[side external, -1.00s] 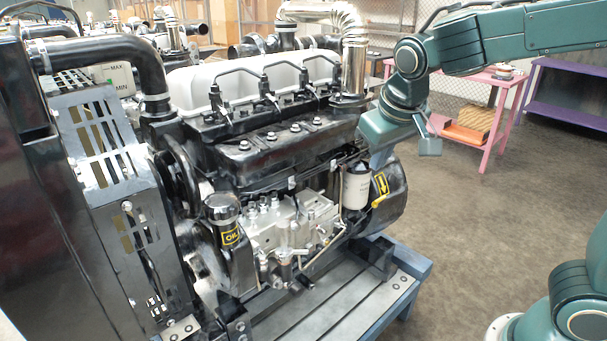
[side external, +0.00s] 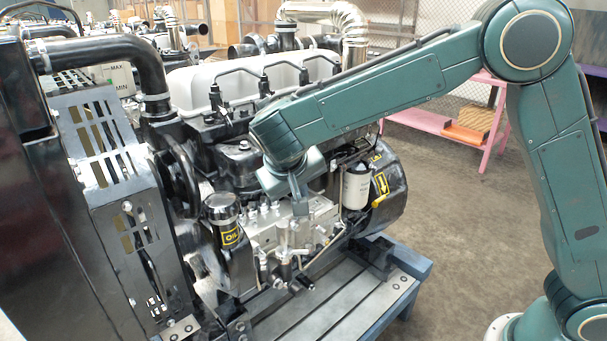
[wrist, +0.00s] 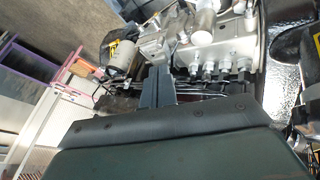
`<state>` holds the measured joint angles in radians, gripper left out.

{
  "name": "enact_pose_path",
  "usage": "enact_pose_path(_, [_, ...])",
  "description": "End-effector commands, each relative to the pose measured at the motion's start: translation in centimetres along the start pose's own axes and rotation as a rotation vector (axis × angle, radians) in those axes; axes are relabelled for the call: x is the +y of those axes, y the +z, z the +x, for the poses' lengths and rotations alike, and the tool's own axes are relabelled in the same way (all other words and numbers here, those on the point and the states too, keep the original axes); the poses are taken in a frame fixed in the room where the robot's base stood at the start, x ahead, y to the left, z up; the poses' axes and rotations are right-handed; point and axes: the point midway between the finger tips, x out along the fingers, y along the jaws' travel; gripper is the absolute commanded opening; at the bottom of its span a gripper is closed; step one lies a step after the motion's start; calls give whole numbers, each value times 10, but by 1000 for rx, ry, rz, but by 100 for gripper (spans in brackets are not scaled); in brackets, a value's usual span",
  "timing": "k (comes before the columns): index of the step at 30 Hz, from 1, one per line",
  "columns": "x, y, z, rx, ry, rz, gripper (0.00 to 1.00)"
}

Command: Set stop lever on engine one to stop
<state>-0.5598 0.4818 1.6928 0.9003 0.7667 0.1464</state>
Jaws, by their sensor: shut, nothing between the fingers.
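Engine one is the black engine (side external: 225,145) with a white rocker cover, beside the radiator end. Its silver injection pump (side external: 285,235) sits low on the near side and also shows in the wrist view (wrist: 225,50). I cannot pick out the stop lever for certain. A small yellow handle (side external: 379,201) sits below a yellow arrow label at the pump's right. My gripper (side external: 299,212) is shut and empty, pointing down just over the pump top. In the wrist view its fingers (wrist: 157,75) reach towards a grey bracket beside the pump; contact cannot be told.
A white filter (side external: 356,187) stands right of the pump. The oil filler (side external: 223,212) with a yellow OIL label is at its left. Injector pipes (side external: 262,80) run above, near my forearm. The floor right of the engine frame is clear; a pink table (side external: 440,125) stands behind.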

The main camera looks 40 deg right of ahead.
Motion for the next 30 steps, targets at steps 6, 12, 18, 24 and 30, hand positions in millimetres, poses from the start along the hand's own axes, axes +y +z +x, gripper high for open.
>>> enact_pose_path(6, [-20,2,8,14,38,3,0])
enact_pose_path(12, [-25,2,10,19,47,6,0])
enact_pose_path(18, [-25,2,10,18,47,6,0])
enact_pose_path(24, [-24,2,12,18,48,6,0])
enact_pose_path(30, [-24,2,23,16,49,4,0])
